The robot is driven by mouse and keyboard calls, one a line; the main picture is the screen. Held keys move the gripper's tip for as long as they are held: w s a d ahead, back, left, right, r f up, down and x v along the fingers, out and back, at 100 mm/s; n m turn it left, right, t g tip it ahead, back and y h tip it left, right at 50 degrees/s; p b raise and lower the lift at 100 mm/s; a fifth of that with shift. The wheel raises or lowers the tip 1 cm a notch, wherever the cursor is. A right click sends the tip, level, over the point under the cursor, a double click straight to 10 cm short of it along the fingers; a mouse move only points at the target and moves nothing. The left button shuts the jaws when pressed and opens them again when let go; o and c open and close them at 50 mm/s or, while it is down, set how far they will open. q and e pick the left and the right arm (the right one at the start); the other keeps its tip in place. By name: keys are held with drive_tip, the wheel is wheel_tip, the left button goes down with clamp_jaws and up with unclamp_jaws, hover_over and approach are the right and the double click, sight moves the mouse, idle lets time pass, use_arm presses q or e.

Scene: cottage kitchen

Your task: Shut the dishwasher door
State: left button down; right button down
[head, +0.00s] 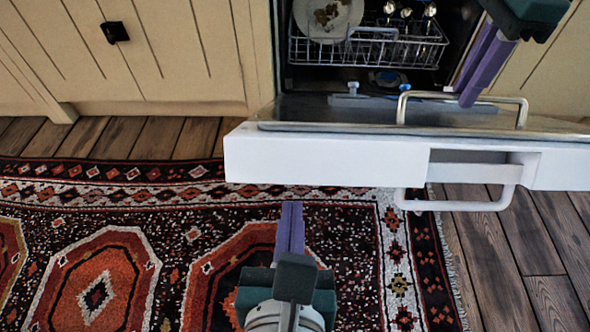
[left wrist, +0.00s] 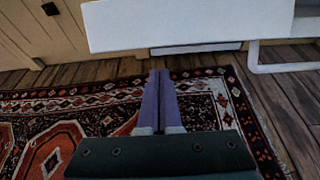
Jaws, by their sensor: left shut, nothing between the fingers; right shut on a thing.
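The dishwasher door (head: 330,160) is open and lowered, its white edge towards me; its white panel also shows at the top of the left wrist view (left wrist: 190,22). A white handle (head: 455,205) hangs at its front edge. A silver bar (head: 435,94) stands up over the inner side of the door. My right gripper (head: 467,101) comes in from the top right, its purple fingers shut on the silver bar. My left gripper (head: 291,204) is shut and empty, in front of the door and over the rug; its closed fingers also show in the left wrist view (left wrist: 158,74).
Inside the dishwasher, a wire rack (head: 370,52) holds a stained plate (head: 328,18) and some shiny utensils. Beige cabinets (head: 170,50) flank it. A patterned rug (head: 100,215) covers the left floor; bare wooden floor (head: 530,245) lies at right.

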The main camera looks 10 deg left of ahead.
sight(292, 173)
drive_tip(key=shift+w+r, duration=0.1)
drive_tip(key=shift+w, duration=0.25)
use_arm(q)
drive_tip(key=w+r, duration=0.1)
drive_tip(key=r, duration=0.1)
drive_tip(key=w+r, duration=0.1)
drive_tip(key=shift+w+a+r, duration=0.1)
drive_tip(key=shift+w+r, duration=0.25)
drive_tip(key=shift+r, duration=0.05)
drive_tip(key=shift+w+r, duration=0.1)
use_arm(e)
drive_tip(key=c, duration=1.2)
unclamp_jaws()
drive_tip(key=shift+c, duration=0.2)
use_arm(q)
drive_tip(key=shift+w+a, duration=0.1)
drive_tip(key=shift+w, duration=0.2)
use_arm(e)
drive_tip(key=o, duration=0.3)
drive_tip(key=shift+w+a, duration=0.1)
drive_tip(key=shift+w, duration=0.25)
drive_tip(key=shift+o, duration=0.2)
drive_tip(key=shift+r, duration=0.1)
